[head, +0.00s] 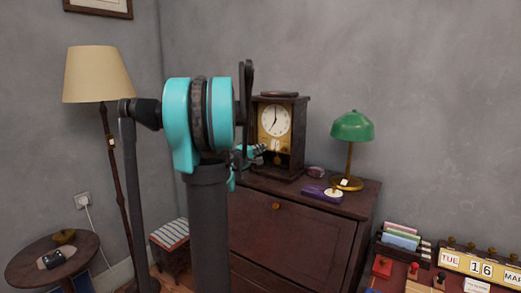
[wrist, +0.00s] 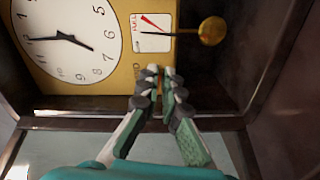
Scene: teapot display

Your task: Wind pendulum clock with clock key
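The pendulum clock (head: 275,150) stands upright on the dark wooden cabinet. Its white dial (head: 275,119) also shows sideways in the wrist view (wrist: 75,40). Beside the dial there are a small white gauge with a red pointer (wrist: 153,32) and a round brass pendulum bob (wrist: 211,30). My gripper (wrist: 161,75) is at the gold face plate, below the gauge in the wrist view. Its fingertips are nearly together around a thin brownish-gold piece, apparently the clock key (wrist: 160,88). The fingers hide most of it, and I cannot tell whether it sits in the winding hole.
The cabinet top (head: 357,201) also bears a green lamp (head: 352,127) and a purple item (head: 320,193) right of the clock. The clock's dark case walls (wrist: 275,60) stand close around my gripper. A floor lamp (head: 97,75) stands left.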

